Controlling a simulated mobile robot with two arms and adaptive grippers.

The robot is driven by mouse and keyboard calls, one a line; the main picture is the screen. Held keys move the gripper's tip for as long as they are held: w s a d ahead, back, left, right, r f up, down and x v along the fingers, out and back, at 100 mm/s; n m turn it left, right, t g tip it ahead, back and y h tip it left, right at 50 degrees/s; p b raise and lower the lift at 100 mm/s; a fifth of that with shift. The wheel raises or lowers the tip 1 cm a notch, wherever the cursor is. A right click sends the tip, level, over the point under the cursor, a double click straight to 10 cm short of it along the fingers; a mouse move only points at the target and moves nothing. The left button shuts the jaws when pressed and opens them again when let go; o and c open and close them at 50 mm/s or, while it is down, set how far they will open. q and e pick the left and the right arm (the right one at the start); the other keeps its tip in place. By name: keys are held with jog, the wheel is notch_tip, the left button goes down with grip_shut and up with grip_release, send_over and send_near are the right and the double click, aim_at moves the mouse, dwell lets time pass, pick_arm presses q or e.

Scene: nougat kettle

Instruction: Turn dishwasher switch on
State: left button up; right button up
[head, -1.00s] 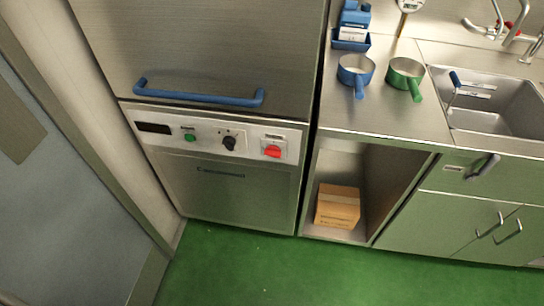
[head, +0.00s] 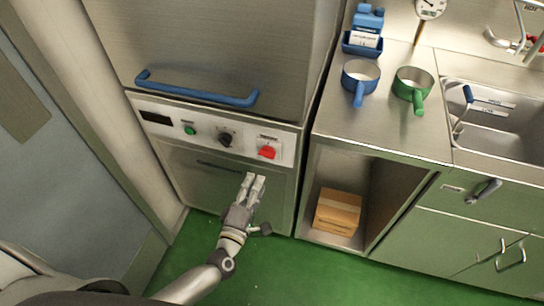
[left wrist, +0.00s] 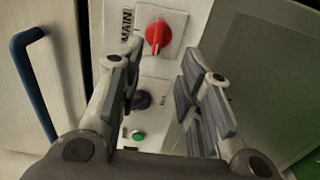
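The dishwasher (head: 215,182) is a steel unit with a pale control panel (head: 246,147). A red rotary switch (head: 267,152) sits at the panel's right end. In the left wrist view the red switch (left wrist: 157,36) is on a white plate beside a "MAIN" label, beyond the fingertips. My left gripper (head: 255,180) is in front of the dishwasher, just below the switch in the head view. In the left wrist view my left gripper (left wrist: 165,68) is open, its fingers apart with nothing held. My right gripper is not in view.
The panel also has a black knob (head: 225,138), a green button (head: 190,130) and a dark display (head: 156,118). A blue handle (head: 197,90) crosses the hood above. A counter (head: 385,125) holds blue and green pans. Green floor is clear in front.

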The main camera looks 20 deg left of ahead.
aim_at(266, 157)
pick_arm(q)
jog(key=w, duration=1)
jog(key=shift+d+r, duration=0.1)
jog(key=shift+w, duration=0.4)
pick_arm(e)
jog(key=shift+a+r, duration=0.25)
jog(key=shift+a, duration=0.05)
pick_arm(q)
grip_shut()
